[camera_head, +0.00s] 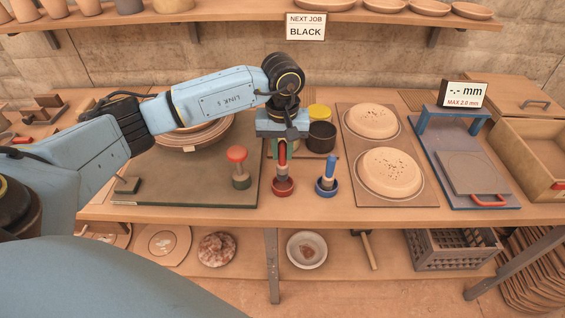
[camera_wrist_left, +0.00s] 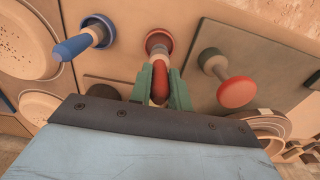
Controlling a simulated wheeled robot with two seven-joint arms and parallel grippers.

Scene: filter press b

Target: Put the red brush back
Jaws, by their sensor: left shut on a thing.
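The red brush (camera_head: 282,172) stands upright in a red cup-like holder (camera_head: 283,187) near the front of the bench. In the left wrist view the red brush (camera_wrist_left: 160,78) lies between the green fingers, with its lower end in the red holder (camera_wrist_left: 159,40). My left gripper (camera_head: 283,152) points down and is shut on the red brush's upper part. The brush's tip inside the holder is hidden. My right gripper does not show in either view.
A blue brush (camera_head: 328,176) in a blue holder stands just right. A red-topped stamp (camera_head: 238,165) stands left on the dark mat (camera_head: 160,190). Dark and yellow pots (camera_head: 321,137) stand behind. Two pale discs (camera_head: 390,172) lie on a board right. A sign (camera_head: 305,26) reads NEXT JOB BLACK.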

